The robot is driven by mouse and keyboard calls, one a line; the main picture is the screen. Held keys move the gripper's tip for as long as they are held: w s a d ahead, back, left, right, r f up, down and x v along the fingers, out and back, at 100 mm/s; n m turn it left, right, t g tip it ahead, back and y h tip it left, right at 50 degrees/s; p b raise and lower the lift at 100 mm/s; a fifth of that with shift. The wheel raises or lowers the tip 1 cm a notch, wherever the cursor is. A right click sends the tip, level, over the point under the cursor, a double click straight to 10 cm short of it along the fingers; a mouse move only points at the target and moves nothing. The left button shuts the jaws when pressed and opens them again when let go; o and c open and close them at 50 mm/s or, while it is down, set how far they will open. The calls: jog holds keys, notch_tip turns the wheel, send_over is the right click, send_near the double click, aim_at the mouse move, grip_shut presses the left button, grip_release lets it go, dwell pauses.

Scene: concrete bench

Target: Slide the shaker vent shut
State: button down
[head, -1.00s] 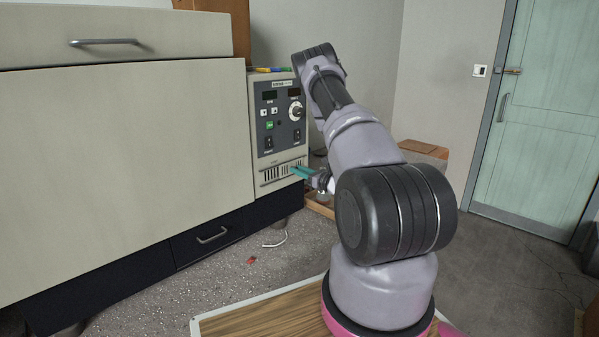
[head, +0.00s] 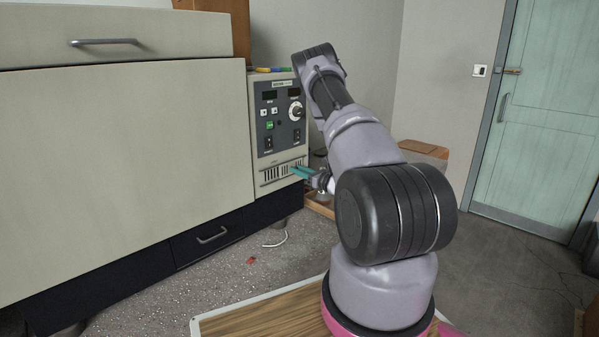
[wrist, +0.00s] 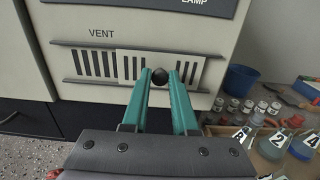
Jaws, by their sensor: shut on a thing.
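The shaker (head: 280,115) is a cream cabinet with a dark control panel. Its vent (head: 282,174) is a slotted grille low on the front, labelled VENT in the wrist view, with dark slots showing at the left (wrist: 95,64) and right of a paler slotted slide plate (wrist: 131,66). My gripper (head: 295,170) has teal fingers, which also show in the wrist view (wrist: 160,82).
A large cream cabinet (head: 120,150) stands left of the shaker. In the wrist view, small jars (wrist: 262,106), a blue cup (wrist: 240,78) and numbered cards (wrist: 243,136) stand in a wooden tray area to the right. Coloured items (head: 270,69) lie on top of the shaker.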

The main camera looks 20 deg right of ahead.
jog(key=s+a, duration=0.1)
jog(key=a, duration=0.1)
jog(key=s+a, duration=0.1)
jog(key=a, duration=0.2)
jog(key=s+a, duration=0.1)
jog(key=a, duration=0.1)
jog(key=shift+a, duration=0.4)
jog(key=c, duration=0.7)
grip_release()
jog(key=shift+a, duration=0.1)
jog(key=shift+s, duration=0.1)
jog(key=v, duration=1)
jog(key=shift+s, duration=0.25)
